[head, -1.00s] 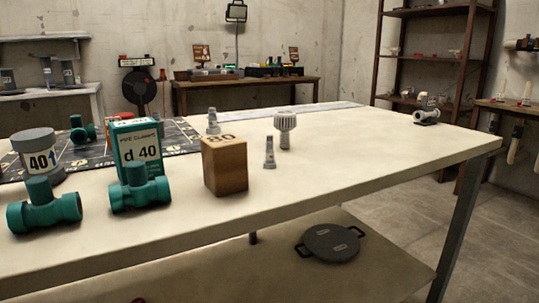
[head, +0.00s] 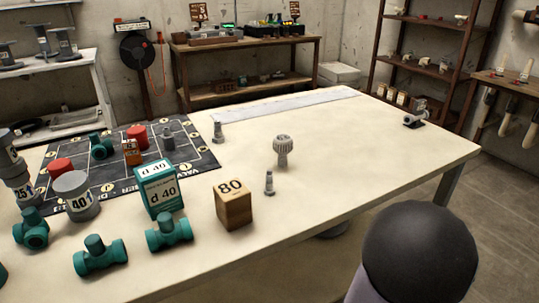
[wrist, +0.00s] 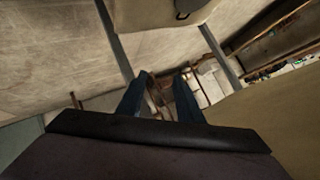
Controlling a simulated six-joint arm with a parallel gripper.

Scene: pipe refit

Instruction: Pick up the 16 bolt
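Two small grey bolt-like pieces stand upright on the table: one (head: 269,183) right of the wooden 80 block, and one (head: 219,133) farther back by the black mat. A larger grey piece with a ribbed round head (head: 283,151) stands behind the nearer one. No number can be read on any of them, so I cannot tell which is the 16 bolt. My gripper (wrist: 165,78) shows in the wrist view, its two blue fingers apart with nothing between them. None of these pieces can be made out in the wrist view. The fingers are not visible in the head view.
The wooden 80 block (head: 234,206), green d 40 box (head: 161,190) and green pipe fittings (head: 100,256) crowd the left front. A black mat (head: 203,154) bears several parts. The table's (head: 375,160) right half is mostly clear, with a small device (head: 414,120) at its far edge.

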